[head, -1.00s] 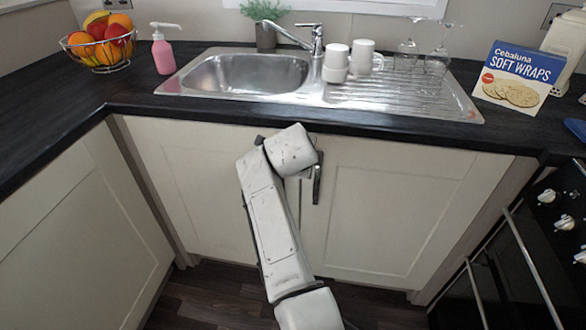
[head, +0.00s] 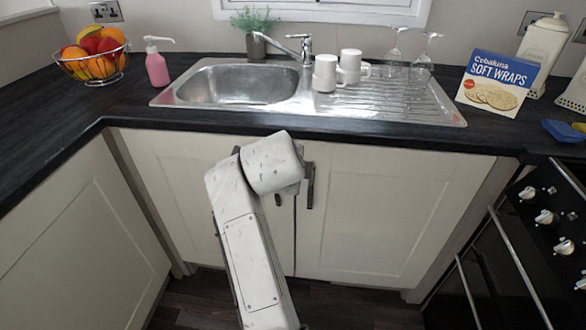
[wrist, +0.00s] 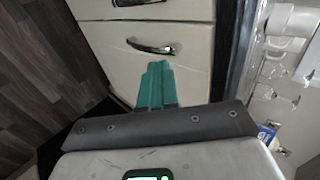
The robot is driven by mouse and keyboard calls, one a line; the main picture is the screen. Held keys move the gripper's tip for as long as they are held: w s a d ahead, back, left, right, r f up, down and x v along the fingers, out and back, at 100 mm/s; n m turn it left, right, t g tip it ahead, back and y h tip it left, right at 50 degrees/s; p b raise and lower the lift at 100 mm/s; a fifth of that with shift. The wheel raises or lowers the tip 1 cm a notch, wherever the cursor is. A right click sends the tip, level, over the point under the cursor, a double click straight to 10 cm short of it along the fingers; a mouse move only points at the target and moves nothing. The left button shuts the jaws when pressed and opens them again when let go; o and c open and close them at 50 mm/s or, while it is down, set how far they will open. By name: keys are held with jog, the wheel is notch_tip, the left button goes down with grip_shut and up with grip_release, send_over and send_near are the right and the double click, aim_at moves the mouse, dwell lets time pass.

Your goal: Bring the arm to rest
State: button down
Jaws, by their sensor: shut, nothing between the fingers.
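My arm (head: 243,235) reaches up from the bottom of the head view, bent at a white joint (head: 271,163) in front of the cream cupboard doors under the sink. My gripper is hidden behind that joint in the head view. In the wrist view my gripper (wrist: 156,82) shows its green fingers closed together and empty. They point toward a cream cupboard front with a dark metal handle (wrist: 150,46). I cannot tell how far the fingertips are from that front.
The dark worktop edge (head: 300,126) runs above the arm. On top are the sink (head: 240,85), white mugs (head: 327,73), upturned glasses (head: 422,60), a wraps box (head: 497,82), a pink soap bottle (head: 157,70) and a fruit bowl (head: 92,62). An oven (head: 500,270) stands right.

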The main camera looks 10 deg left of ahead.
jog(key=s+d+f+n+g+h+p, duration=0.1)
jog(key=s+d+f+n+p, duration=0.25)
jog(key=d, duration=0.65)
jog(key=s+d+f+n+g+p, duration=0.1)
jog(key=s+d+f+n+g, duration=0.1)
jog(key=s+d+f, duration=0.45)
jog(key=s+d+f+n+g+h+p, duration=0.1)
jog(key=s+d+f+n+p, duration=0.15)
jog(key=s+d, duration=0.65)
jog(key=s+d+n+g+p, duration=0.2)
jog(key=s+d+n, duration=0.2)
jog(key=s, duration=0.8)
jog(key=s+d+n+g+y+p, duration=0.1)
jog(key=s+d+n+g, duration=0.1)
jog(key=s+d+n, duration=0.3)
jog(key=s+d, duration=0.3)
jog(key=s, duration=0.4)
jog(key=shift+f+y+p, duration=0.25)
jog(key=shift+y+p, duration=0.05)
jog(key=shift+p, duration=0.1)
